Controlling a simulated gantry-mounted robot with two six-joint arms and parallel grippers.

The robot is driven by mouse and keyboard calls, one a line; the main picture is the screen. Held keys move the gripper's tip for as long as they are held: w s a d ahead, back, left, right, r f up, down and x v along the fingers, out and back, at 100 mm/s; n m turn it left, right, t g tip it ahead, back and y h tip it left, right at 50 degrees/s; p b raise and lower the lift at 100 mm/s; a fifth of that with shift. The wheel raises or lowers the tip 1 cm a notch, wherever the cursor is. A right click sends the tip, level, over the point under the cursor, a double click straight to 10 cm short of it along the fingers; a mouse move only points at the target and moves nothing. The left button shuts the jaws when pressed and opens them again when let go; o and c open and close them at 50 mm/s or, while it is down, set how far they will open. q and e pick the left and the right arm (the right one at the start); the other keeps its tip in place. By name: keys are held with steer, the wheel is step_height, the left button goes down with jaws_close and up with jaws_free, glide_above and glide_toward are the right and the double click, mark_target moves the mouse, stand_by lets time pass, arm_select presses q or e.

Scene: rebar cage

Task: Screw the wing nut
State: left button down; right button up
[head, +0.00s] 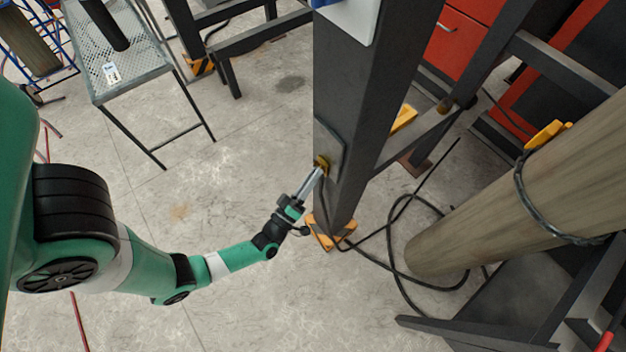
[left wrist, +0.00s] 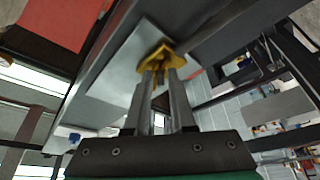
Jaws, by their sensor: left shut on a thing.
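The wing nut is a small yellow part (head: 321,162) against a grey plate on the side of a dark upright post (head: 350,110). In the left wrist view the yellow wing nut (left wrist: 160,56) sits on the bare metal plate (left wrist: 122,80). My left gripper (head: 317,171) reaches up to it from the lower left. Its two fingers are shut on the wing nut, and the fingertips (left wrist: 161,70) hide part of it. The thread behind the nut is hidden. My right gripper is in neither view.
A perforated metal table (head: 125,75) stands at the upper left. A thick round column (head: 520,190) leans at the right, with black cable (head: 395,270) looped on the floor beside it. An orange foot (head: 332,236) is at the post's base. The concrete floor at lower centre is clear.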

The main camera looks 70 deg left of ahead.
arm_select(q)
steer(key=shift+s+a+r+m+t+h+b, duration=0.1)
steer(key=shift+a+m+t+h+b, duration=0.35)
steer(key=shift+m+h, duration=3.1)
steer(key=shift+s+a+f+m+t+h+b, duration=0.2)
steer(key=shift+m+t+h, duration=0.45)
steer(key=shift+m, duration=5.65)
steer(key=shift+a+r+m+t+h+b, duration=0.3)
steer(key=shift+m+h, duration=1.9)
steer(key=shift+m, duration=2.75)
steer(key=shift+f, duration=0.15)
steer(key=c, duration=0.8)
jaws_free()
steer(key=shift+o, duration=0.2)
